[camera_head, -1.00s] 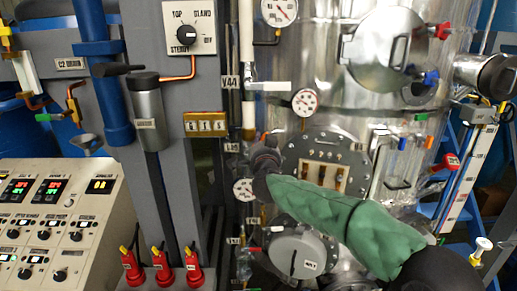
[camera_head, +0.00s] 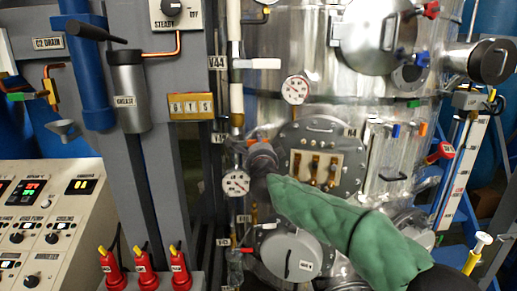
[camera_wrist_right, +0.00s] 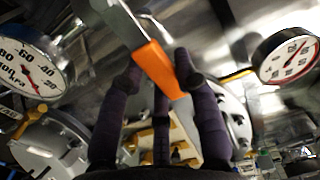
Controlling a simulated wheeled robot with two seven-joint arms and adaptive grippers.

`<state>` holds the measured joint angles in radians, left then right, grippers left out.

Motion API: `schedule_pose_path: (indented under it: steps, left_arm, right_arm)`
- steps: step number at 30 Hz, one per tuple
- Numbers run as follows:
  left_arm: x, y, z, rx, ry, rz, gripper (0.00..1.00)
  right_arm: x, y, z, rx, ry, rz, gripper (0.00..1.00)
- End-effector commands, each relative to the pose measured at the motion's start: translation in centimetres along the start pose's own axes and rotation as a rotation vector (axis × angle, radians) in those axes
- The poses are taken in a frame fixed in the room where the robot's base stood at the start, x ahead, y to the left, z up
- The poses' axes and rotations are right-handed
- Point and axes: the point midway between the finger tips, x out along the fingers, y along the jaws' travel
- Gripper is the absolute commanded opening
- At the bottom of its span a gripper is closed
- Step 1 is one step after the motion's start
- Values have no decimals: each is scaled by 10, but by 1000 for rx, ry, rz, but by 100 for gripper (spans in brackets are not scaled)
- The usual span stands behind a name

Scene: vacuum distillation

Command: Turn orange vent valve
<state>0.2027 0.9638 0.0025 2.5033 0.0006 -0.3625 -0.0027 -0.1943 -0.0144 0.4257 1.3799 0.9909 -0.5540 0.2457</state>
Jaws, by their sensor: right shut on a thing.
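The orange vent valve handle (camera_wrist_right: 158,68) is a flat orange lever on a metal bar in the right wrist view. My right gripper (camera_wrist_right: 161,76) has its dark fingers on either side of the orange lever, shut on it. In the head view a small orange patch (camera_head: 250,141) shows at the tips of my right gripper (camera_head: 257,146), beside the vertical pipe left of the tank. The dark gripper and green sleeve hide most of the valve there. My left gripper is not in view.
Round gauges (camera_head: 295,90) (camera_head: 236,184) sit close above and below my right gripper. The V44 valve's white lever (camera_head: 257,63) is above it. A round flanged port (camera_head: 318,160) is just to the right. Red bottles (camera_head: 145,270) and a control panel (camera_head: 45,220) stand at left.

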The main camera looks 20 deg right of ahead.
Motion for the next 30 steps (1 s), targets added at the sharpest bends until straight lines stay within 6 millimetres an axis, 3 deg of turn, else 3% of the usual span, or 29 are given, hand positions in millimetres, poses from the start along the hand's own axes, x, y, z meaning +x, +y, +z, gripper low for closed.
schedule_pose_path:
  steps: [18,19,21,30]
  left_arm:
    - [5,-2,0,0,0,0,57]
    - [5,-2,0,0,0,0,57]
    - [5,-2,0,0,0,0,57]
    - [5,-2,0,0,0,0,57]
  right_arm:
    - [0,6,1,46,-1,5,0]
    - [0,6,1,46,-1,5,37]
    - [0,6,1,46,-1,4,57]
    - [0,4,1,43,0,2,57]
